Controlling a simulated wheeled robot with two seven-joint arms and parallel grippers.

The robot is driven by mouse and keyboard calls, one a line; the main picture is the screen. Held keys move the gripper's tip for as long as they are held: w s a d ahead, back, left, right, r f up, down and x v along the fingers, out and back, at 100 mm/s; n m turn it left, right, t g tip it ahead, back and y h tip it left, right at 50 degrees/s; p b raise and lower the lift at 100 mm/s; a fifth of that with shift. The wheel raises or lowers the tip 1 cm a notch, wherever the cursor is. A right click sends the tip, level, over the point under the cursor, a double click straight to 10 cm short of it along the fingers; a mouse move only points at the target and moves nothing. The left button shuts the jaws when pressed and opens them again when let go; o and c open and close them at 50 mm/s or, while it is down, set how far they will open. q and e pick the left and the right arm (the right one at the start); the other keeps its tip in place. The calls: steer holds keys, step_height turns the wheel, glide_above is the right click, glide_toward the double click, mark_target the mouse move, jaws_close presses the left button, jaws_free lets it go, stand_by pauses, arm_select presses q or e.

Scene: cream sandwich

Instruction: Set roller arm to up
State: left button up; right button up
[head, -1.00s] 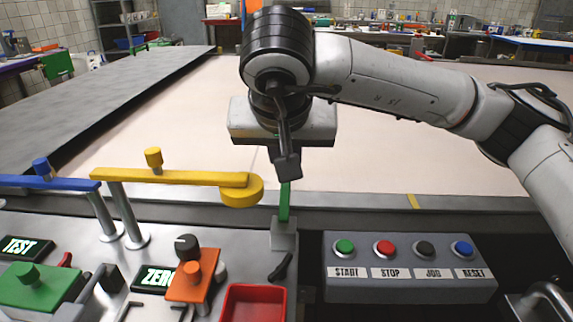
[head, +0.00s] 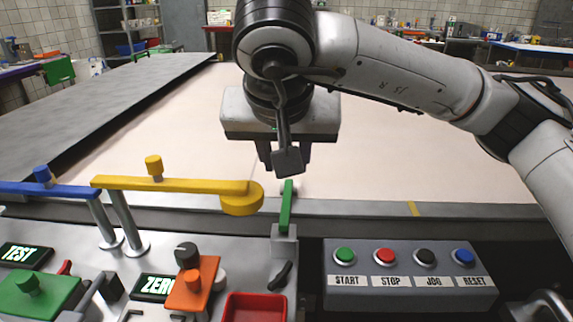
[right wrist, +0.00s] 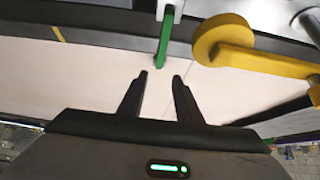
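A yellow arm (head: 180,184) with a round disc end (head: 241,200) lies level on a metal post at the left. Its disc also shows in the right wrist view (right wrist: 222,40). A short green lever (head: 286,207) stands up from a grey block (head: 284,243) just right of the disc. It also shows in the right wrist view (right wrist: 165,35). My right gripper (head: 284,160) is open and empty above the pale belt, beyond the green lever. In the right wrist view its fingertips (right wrist: 160,75) are apart, a little short of the green lever. My left gripper is not in view.
A button box (head: 409,275) with START, STOP, JOG and RESET stands at the front right. A blue arm (head: 45,188), an orange block with knobs (head: 193,283) and a red tray (head: 254,307) are at the front left. The pale belt (head: 420,150) is clear.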

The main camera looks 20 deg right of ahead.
steer(key=v, duration=0.7)
steer(key=shift+p, duration=0.35)
steer(key=shift+f, duration=0.1)
